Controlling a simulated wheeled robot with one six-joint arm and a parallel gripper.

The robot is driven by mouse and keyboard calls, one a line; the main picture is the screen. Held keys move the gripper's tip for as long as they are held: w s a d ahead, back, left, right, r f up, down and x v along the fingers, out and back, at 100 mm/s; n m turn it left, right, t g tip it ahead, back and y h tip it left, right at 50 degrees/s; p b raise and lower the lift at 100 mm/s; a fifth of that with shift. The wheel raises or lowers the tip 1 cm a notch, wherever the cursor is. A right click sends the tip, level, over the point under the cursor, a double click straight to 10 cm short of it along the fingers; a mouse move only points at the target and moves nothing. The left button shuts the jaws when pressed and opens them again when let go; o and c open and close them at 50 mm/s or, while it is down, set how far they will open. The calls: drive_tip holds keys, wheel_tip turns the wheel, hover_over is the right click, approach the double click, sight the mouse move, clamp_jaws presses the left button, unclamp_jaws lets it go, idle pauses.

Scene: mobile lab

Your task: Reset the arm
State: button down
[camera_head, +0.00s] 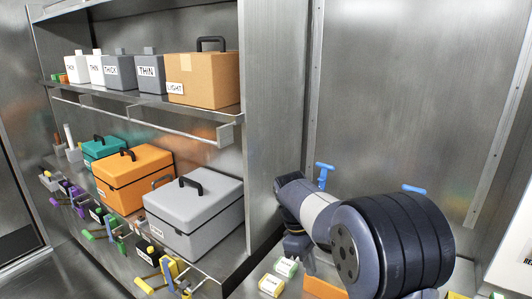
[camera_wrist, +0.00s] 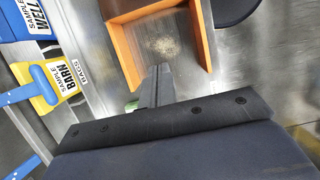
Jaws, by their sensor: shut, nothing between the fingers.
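My arm (camera_head: 330,220) is bent over the right part of the scene in the head view, with its large dark joint close to the camera. My gripper (camera_wrist: 157,85) shows in the wrist view as two narrow dark fingers, closed together with nothing between them. It points toward an orange open box (camera_wrist: 128,42) that has a small pile of pale grains inside. The gripper's fingertips are not clear in the head view, where the arm hides much of that area.
A steel shelf (camera_head: 140,101) at left carries labelled boxes and a cardboard box (camera_head: 203,80). Below are teal, orange (camera_head: 133,178) and grey cases (camera_head: 195,213). Several tools hang along the front edge. Labelled sample packs (camera_head: 271,285) lie near my arm. Blue handles (camera_head: 323,175) stand behind it.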

drive_tip(key=shift+v, duration=1.55)
drive_tip(key=shift+s, duration=0.1)
